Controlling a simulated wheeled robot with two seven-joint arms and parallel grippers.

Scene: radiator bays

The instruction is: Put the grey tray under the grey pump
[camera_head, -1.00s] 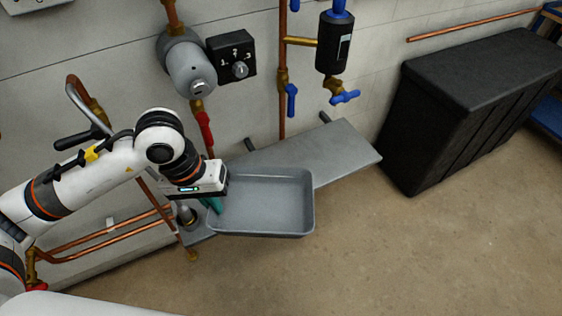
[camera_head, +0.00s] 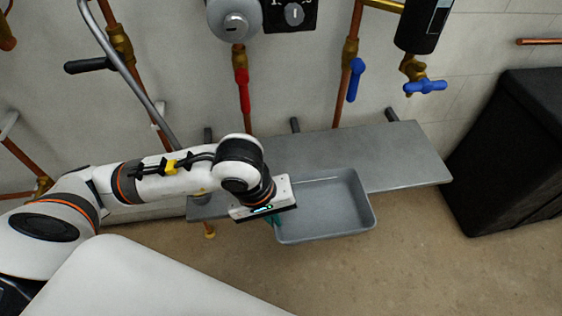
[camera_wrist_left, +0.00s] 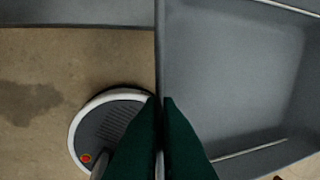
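The grey tray (camera_head: 330,233) is a shallow, open, empty box in the head view, level in front of the wall shelf and overlapping its front edge. My left gripper (camera_head: 276,219) is shut on the tray's left wall. In the left wrist view, the green fingers (camera_wrist_left: 162,102) pinch that wall, with the grey tray (camera_wrist_left: 230,70) to the right. The grey pump (camera_head: 235,20) is on a copper pipe at the top of the head view, partly cut off, above and left of the tray. My right gripper is not in view.
A grey wall shelf (camera_head: 400,155) runs behind the tray; its top looks bare. A red-handled valve (camera_head: 243,88) hangs below the pump. Blue-handled valves (camera_head: 356,78) and a black cylinder (camera_head: 424,25) are to the right. A black chest (camera_head: 515,150) stands at right.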

